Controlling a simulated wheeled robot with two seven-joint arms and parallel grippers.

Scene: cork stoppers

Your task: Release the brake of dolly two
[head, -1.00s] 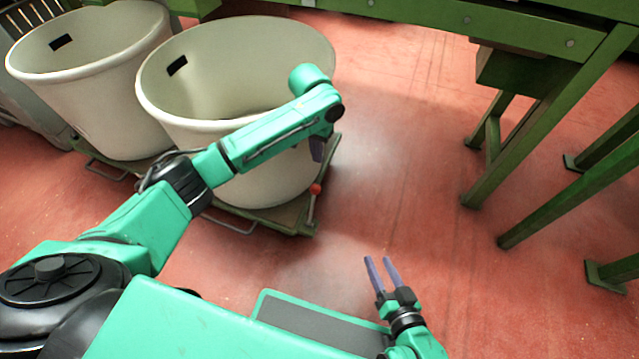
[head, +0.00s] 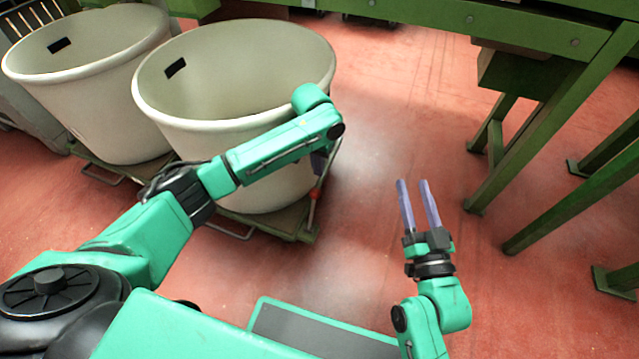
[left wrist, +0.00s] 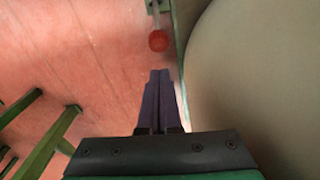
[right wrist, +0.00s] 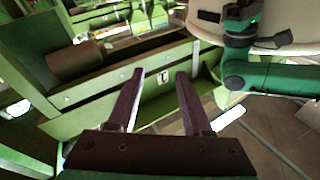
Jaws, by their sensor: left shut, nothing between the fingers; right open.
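Two cream tubs stand on green dollies; I cannot tell by any mark which is dolly two. The nearer tub (head: 215,85) is on the nearer dolly (head: 285,222), with a brake lever (head: 312,211) at its right corner. The lever's red knob (left wrist: 158,41) shows clearly in the left wrist view, just beyond my left fingertips, seemingly apart from them. My left gripper (head: 318,165) is shut and empty, pointing down beside the nearer tub, partly hidden by its arm. My right gripper (head: 415,182) is open and empty over the floor, to the right of the dolly.
The second tub (head: 90,85) and its dolly (head: 120,172) stand at the left. A green steel frame (head: 500,165) with legs fills the right and spans the back. The red floor (head: 375,150) between dolly and frame is clear.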

